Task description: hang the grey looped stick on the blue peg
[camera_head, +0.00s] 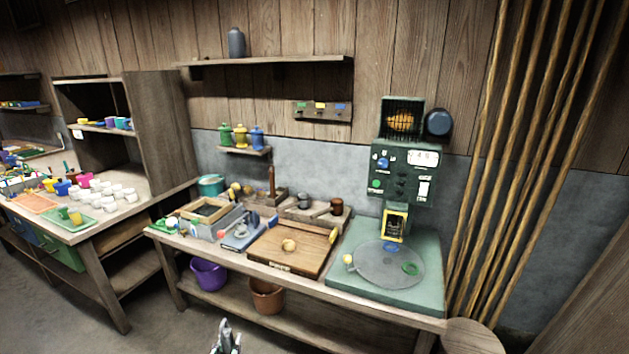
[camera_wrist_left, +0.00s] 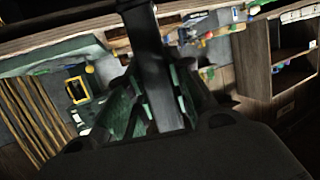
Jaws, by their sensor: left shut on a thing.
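My left gripper (camera_head: 225,340) is at the bottom edge of the head view, in front of and below the workbench. The stick's loop cannot be made out. A small wall rack (camera_head: 322,116) hangs below the upper shelf, with green, yellow and blue marks. The blue mark (camera_head: 341,106) is at its right end; the peg itself is too small to make out. The gripper is well away from the rack. My right gripper is not in view.
The workbench carries a wooden tray (camera_head: 290,262), a green machine (camera_head: 404,160) with a round plate (camera_head: 385,265), and several small items. A small shelf (camera_head: 245,151) with coloured jars is left of the rack. Long poles (camera_head: 520,150) lean at the right.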

